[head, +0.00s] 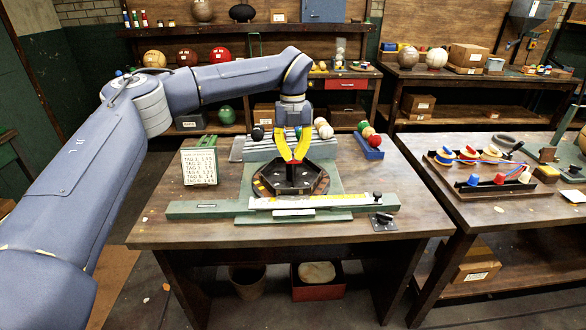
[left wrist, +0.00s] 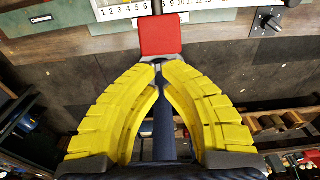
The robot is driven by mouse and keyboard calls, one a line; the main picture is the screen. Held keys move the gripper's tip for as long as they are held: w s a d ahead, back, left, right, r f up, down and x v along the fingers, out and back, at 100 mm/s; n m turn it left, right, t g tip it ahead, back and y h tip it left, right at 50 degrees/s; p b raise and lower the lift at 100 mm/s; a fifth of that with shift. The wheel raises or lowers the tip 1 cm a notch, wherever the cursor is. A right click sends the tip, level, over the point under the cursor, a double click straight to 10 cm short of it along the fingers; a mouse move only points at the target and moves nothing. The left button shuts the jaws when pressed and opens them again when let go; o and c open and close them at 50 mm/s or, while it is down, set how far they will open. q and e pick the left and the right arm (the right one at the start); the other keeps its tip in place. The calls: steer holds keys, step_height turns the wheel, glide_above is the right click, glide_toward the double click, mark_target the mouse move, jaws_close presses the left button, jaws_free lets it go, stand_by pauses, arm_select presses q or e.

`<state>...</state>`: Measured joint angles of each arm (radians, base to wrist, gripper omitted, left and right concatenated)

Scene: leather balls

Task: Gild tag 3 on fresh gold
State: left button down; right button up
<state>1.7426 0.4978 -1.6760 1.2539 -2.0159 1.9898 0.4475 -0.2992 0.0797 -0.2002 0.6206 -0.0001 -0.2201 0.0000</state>
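My left gripper (head: 293,158) comes down over the middle of the table. A numbered strip (left wrist: 125,10) crosses the top of that view; a pale and yellow strip (head: 295,203) lies at the table front. A card (head: 199,166) lists tags in small print. My right gripper is not in view.
A stepped rack with balls (head: 326,131) stands behind the plate, and a blue tray (head: 369,151) with balls stands to its right. A small knobbed block (head: 383,221) sits front right. The right table (head: 478,206) holds coloured pieces.

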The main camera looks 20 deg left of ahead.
arm_select(q)
steer(key=shift+r, duration=1.7)
steer(key=shift+f, duration=0.1)
